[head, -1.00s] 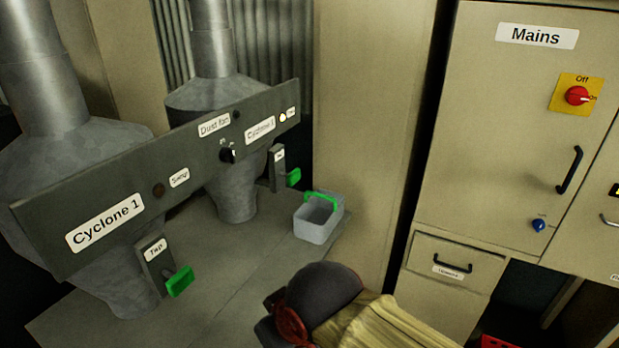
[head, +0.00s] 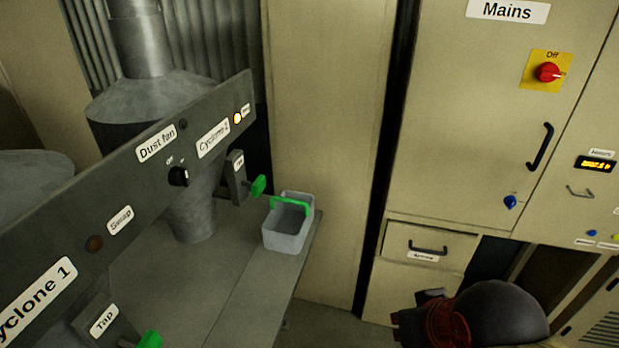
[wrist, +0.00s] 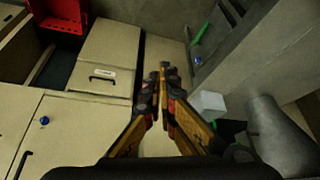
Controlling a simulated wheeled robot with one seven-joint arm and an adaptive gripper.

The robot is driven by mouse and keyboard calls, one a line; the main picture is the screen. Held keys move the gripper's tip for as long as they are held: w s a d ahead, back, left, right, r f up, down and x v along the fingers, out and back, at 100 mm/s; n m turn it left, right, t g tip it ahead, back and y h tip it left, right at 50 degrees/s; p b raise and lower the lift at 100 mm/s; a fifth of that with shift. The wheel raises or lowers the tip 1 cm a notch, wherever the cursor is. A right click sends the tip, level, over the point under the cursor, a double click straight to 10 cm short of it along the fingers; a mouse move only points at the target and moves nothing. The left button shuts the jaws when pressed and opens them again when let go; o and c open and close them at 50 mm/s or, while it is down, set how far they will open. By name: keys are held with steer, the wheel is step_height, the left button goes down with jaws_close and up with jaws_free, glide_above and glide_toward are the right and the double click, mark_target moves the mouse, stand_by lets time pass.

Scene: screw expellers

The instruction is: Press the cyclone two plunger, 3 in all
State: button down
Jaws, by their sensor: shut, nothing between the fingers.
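The Cyclone 2 label (head: 213,136) is on the long grey panel in the head view. Below it hangs a small grey tap plate (head: 237,178) with a green plunger-like piece (head: 258,186) sticking out to its right. Cyclone 1's green piece (head: 150,340) is cut by the bottom edge. My gripper (wrist: 162,72) is shut and empty in the wrist view, pointing toward the floor and cabinet. In the head view my arm's dark, red-marked end (head: 440,322) is at lower right, well apart from the plunger; its fingertips are hard to make out.
A grey bin (head: 286,238) with a green handle stands at the bench edge, just right of the plunger. A beige pillar (head: 325,130) stands behind it. The Mains cabinet (head: 460,120) with a red switch (head: 547,72) fills the right.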

steer(key=shift+d, duration=0.15)
steer(key=w+r+n+t+p, duration=0.2)
steer(key=w+p, duration=0.2)
steer(key=w, duration=0.8)
steer(key=w+r+n+t+p, duration=0.2)
steer(key=w+r+p, duration=0.15)
steer(key=w, duration=0.85)
steer(key=w+a+f+n+t+y+p, duration=0.3)
steer(key=w+a+f+n+y+p, duration=0.2)
steer(key=w+a, duration=0.6)
steer(key=a+n+y+p, duration=0.1)
steer(key=a, duration=0.1)
steer(key=shift+w+a+n+t, duration=0.3)
steer(key=shift+n, duration=0.1)
